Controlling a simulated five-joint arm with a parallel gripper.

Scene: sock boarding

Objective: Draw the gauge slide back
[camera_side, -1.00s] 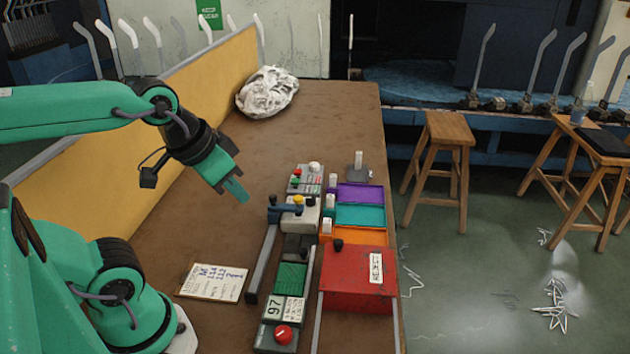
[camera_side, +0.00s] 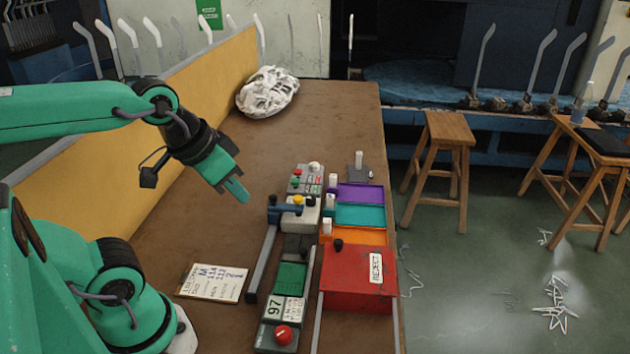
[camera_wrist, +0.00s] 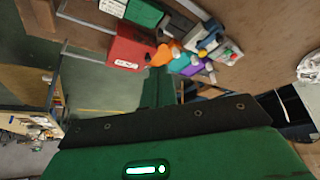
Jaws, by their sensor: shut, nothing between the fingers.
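My gripper (camera_side: 240,193) is shut and empty. In the side view it hangs above the brown table, up and left of the row of devices, apart from everything. The likely gauge slide is a blue piece (camera_side: 287,210) with a dark knob, beside a pale block with a yellow knob (camera_side: 298,199). A long grey bar (camera_side: 262,262) runs from it toward the front. The blue piece shows small in the wrist view (camera_wrist: 208,42). I cannot tell how far the slide stands along its travel.
A red REJECT box (camera_side: 355,285) and orange, teal and purple trays (camera_side: 360,193) stand right of the devices. A panel reading 97 (camera_side: 275,307) and a red knob (camera_side: 283,335) are in front. A paper card (camera_side: 213,283) lies left. A yellow partition (camera_side: 110,140) borders the table.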

